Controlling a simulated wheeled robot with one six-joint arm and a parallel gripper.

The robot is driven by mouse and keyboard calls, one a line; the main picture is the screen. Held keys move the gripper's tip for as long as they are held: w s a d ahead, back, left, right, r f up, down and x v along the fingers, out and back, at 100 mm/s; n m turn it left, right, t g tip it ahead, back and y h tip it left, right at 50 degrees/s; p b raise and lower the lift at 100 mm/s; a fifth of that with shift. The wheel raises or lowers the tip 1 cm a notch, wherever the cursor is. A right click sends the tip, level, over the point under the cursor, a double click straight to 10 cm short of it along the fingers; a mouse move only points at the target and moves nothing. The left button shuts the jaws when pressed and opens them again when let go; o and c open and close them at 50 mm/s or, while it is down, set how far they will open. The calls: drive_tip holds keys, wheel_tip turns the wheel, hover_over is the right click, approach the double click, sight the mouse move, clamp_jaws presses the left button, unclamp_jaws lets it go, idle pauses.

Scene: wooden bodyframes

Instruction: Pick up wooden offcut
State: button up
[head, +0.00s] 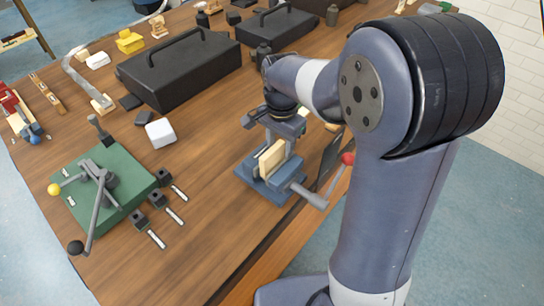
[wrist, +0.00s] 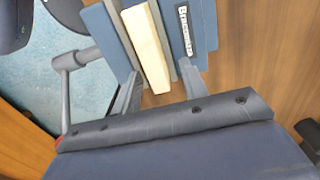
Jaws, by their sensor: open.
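A pale wooden offcut (head: 271,158) stands in the blue bench vise (head: 262,185) near the table's front edge. In the wrist view the offcut (wrist: 147,45) is a long pale strip between the vise's blue jaws (wrist: 182,30). My gripper (head: 278,128) is above the vise in the head view. In the wrist view its two grey fingers (wrist: 160,72) are spread apart, one on each side of the offcut's near end. I cannot tell whether they touch it. The gripper body hides the lower part of that view.
The vise handle (head: 308,195) sticks out toward the table edge, near a red knob (head: 348,158). A green plate with levers (head: 105,185) lies at left. Black toolboxes (head: 180,70) stand behind. The wooden tabletop (head: 215,150) between plate and vise is mostly clear.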

drive_tip(key=shift+f, duration=0.15)
clamp_jaws()
idle(0.4)
wheel_tip(320, 180, up, 25)
drive_tip(key=p, duration=0.7)
idle(0.5)
